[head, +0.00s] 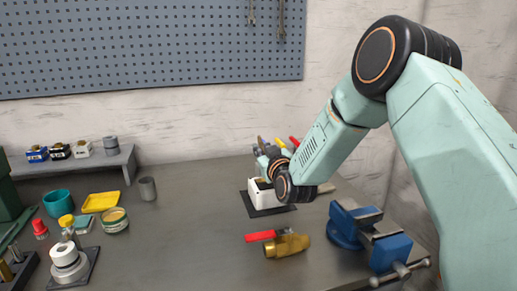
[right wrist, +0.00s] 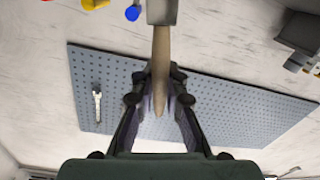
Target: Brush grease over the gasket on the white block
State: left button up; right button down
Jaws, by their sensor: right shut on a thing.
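In the head view the white block (head: 261,202) stands on a dark mat (head: 275,212) near the middle of the table. Its top is partly hidden by my right wrist, and I cannot make out the gasket clearly. My right gripper (head: 268,158) is just above and behind the block. In the right wrist view my right gripper (right wrist: 160,88) is shut on a brush with a tan wooden handle (right wrist: 161,52) and a grey ferrule (right wrist: 162,12); its bristles are out of view. An open tin (head: 115,221), perhaps grease, stands at the left. My left gripper is not in view.
A brass valve with a red lever (head: 287,245) lies in front of the block. A blue vise (head: 348,222) is at the right. A yellow tray (head: 101,202), teal cup (head: 58,203) and grey cup (head: 148,189) stand left. The table's middle left is clear.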

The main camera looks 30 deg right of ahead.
jog(key=shift+s+d+p, duration=0.15)
jog(key=shift+d+p, duration=0.15)
jog(key=shift+d, duration=0.4)
jog(key=shift+a, duration=0.1)
jog(key=shift+a, duration=0.6)
jog(key=shift+w+a, duration=0.3)
jog(key=shift+a, duration=0.35)
jog(key=shift+a, duration=0.15)
jog(key=shift+w+a, duration=0.2)
jog(key=shift+a, duration=0.35)
jog(key=shift+a, duration=0.1)
